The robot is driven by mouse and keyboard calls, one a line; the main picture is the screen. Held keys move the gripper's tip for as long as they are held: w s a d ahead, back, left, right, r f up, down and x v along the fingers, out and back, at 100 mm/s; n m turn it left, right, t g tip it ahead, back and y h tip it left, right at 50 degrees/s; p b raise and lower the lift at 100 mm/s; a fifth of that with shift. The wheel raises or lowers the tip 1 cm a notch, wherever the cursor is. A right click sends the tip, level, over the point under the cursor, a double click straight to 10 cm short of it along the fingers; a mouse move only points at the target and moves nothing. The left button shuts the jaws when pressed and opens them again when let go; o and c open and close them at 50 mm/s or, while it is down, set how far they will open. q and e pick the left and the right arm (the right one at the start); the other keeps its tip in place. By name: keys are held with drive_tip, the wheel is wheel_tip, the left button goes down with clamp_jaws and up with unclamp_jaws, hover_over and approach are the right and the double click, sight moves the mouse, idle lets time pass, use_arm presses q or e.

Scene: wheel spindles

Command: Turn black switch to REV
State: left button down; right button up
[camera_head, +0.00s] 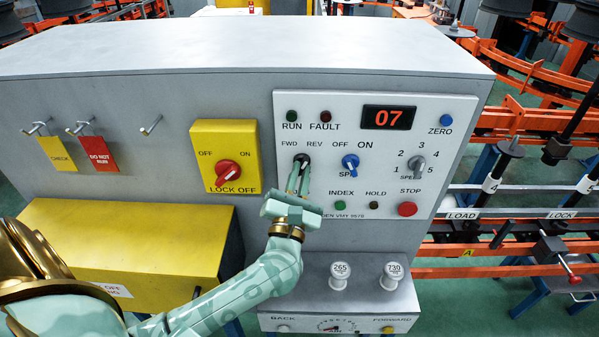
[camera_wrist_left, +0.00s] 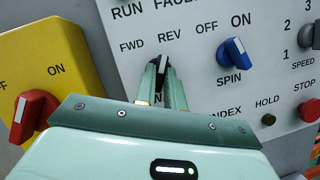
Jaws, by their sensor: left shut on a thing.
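The black switch (camera_head: 302,158) is on the white control panel (camera_head: 455,110), under the labels FWD and REV. My left gripper (camera_head: 299,180) is shut on this switch, with one finger on each side of it. The left wrist view shows the black knob (camera_wrist_left: 162,62) between the fingertips (camera_wrist_left: 162,80). Its pale line seems to point up and slightly right, nearer REV, but the fingers hide the lower part and the exact setting is hard to tell. My right gripper is not in view.
The blue SPIN knob (camera_head: 350,162) is close on the right, and the grey SPEED knob (camera_head: 416,163) lies farther right. INDEX, HOLD and STOP (camera_head: 407,209) buttons are below. A yellow box with a red lock-off switch (camera_head: 228,172) is to the left. A yellow cabinet (camera_head: 130,225) juts out lower left.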

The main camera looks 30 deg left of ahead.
use_arm(q)
drive_tip(key=c, duration=1.5)
unclamp_jaws()
drive_tip(key=b+v, duration=0.3)
drive_tip(key=v, duration=1.3)
drive_tip(key=shift+s+d, duration=0.15)
drive_tip(key=shift+f, duration=0.1)
